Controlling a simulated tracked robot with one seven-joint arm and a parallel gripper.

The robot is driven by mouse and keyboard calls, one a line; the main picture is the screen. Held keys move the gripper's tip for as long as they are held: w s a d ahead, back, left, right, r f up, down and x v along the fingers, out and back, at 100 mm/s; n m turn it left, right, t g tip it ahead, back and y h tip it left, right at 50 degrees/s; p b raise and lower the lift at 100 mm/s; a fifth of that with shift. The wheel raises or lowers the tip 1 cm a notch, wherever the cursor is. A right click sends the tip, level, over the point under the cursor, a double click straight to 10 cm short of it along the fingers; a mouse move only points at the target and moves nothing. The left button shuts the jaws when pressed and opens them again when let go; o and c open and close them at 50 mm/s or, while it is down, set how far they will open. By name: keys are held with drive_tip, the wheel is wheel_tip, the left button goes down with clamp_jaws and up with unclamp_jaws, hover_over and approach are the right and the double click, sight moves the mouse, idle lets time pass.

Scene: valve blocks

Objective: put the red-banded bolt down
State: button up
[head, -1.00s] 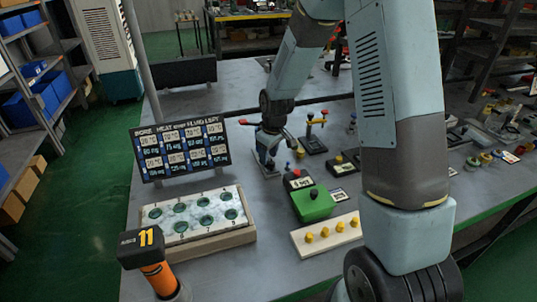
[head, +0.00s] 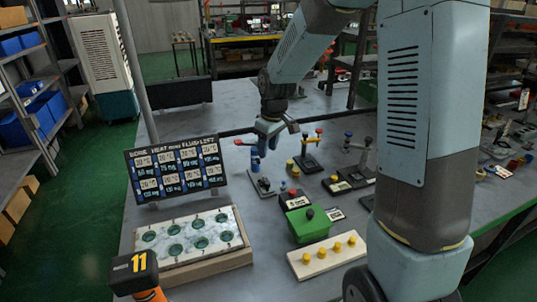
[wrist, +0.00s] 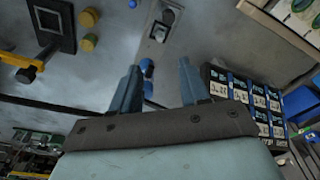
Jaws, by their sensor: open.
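My gripper (head: 274,140) hangs over the grey table, fingers apart. In the wrist view its two fingers (wrist: 158,78) are spread, with nothing held between them. Small blue knobs (wrist: 147,68) show beyond the gap, below the fingers and apart from them. In the head view a light plate with blue knobs (head: 263,185) stands under the gripper. I cannot pick out a red-banded bolt for sure. A small red-topped piece (head: 293,192) stands on a dark block behind the green box, and a red tip (head: 239,142) shows left of the gripper.
A label board (head: 177,168) stands at left behind a tray (head: 235,262) with several green-ringed holes. A green box (head: 308,227) and a pale strip with yellow pegs (head: 300,267) lie to the right. Upright valve fittings (head: 307,160) stand right of the gripper.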

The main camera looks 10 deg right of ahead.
drive_tip(key=s+d+r+m+t+h, duration=0.1)
drive_tip(key=s+d+r+m, duration=0.15)
drive_tip(key=s+r, duration=0.35)
drive_tip(key=s+d+r+m+t, duration=0.1)
drive_tip(key=s+d+r, duration=0.35)
drive_tip(key=r, duration=0.25)
drive_tip(key=s+d+r+m+t, duration=0.1)
drive_tip(key=s+d+r+m, duration=0.1)
drive_tip(key=s, duration=0.6)
drive_tip(key=s+d+r+m+t, duration=0.1)
drive_tip(key=s+d+r+m, duration=0.2)
drive_tip(key=s, duration=0.5)
drive_tip(key=shift+s+d+r, duration=0.25)
drive_tip(key=shift+s+r, duration=0.05)
drive_tip(key=shift+r, duration=0.25)
